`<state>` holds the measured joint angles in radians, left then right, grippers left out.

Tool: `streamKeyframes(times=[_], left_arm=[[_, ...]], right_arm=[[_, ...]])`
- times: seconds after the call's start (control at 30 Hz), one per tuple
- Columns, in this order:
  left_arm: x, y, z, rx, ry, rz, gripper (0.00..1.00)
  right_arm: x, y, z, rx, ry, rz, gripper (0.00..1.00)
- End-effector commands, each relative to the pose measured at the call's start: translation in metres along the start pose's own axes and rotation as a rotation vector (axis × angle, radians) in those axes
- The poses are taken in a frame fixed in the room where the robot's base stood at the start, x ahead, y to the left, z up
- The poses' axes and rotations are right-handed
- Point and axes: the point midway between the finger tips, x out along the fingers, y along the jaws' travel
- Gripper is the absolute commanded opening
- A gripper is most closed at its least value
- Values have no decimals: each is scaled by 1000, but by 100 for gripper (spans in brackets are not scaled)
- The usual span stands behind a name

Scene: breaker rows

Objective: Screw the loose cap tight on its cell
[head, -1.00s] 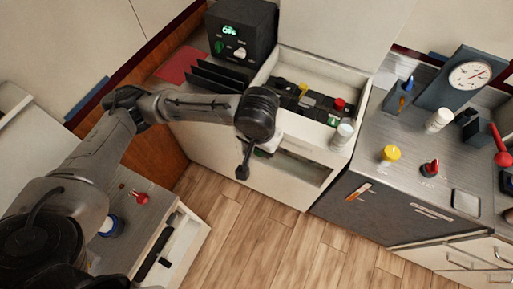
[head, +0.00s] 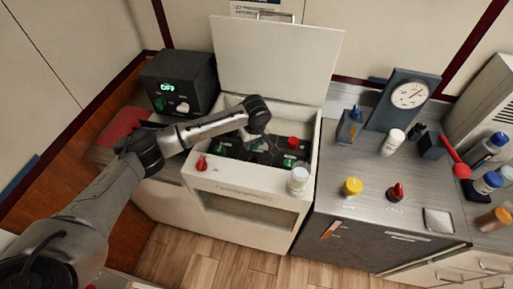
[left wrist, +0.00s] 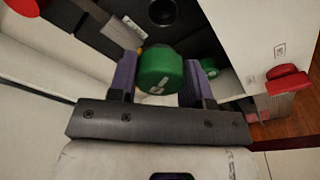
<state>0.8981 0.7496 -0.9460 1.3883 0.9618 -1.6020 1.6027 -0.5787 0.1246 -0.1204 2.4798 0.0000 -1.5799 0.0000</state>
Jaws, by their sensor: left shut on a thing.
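My left gripper (head: 257,143) reaches down into the open white box (head: 250,199) with the raised lid. In the left wrist view its purple-padded fingers (left wrist: 159,80) are on both sides of a ribbed green cap (left wrist: 160,68) and shut on it. The cell under this cap is hidden, so I cannot tell how the cap is seated. In the head view the black cells (head: 235,151) carry other caps: a red cap (head: 293,142) and a green cap (head: 288,162). My right gripper is not in view.
A red knob (head: 202,162) sticks out at the box's front left. A white jar (head: 298,179) stands at its right front corner. A black unit reading OFF (head: 178,82) is at the left. The right counter holds a yellow-capped item (head: 352,186) and a dial gauge (head: 409,94).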

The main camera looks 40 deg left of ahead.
Motion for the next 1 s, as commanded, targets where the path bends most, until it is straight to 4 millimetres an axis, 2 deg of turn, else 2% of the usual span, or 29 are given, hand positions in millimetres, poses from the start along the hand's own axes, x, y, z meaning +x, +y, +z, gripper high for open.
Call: streamKeyframes(times=[0.53,0.8,0.83,1.0], left_arm=[[0,1,2,-39,-1,-6,22],[-4,0,2,-41,-1,-8,22],[6,0,3,-41,-2,-9,22],[22,1,5,-41,-1,-8,22]], right_arm=[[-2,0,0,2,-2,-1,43],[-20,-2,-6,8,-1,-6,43],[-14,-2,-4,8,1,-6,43],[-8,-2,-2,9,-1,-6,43]])
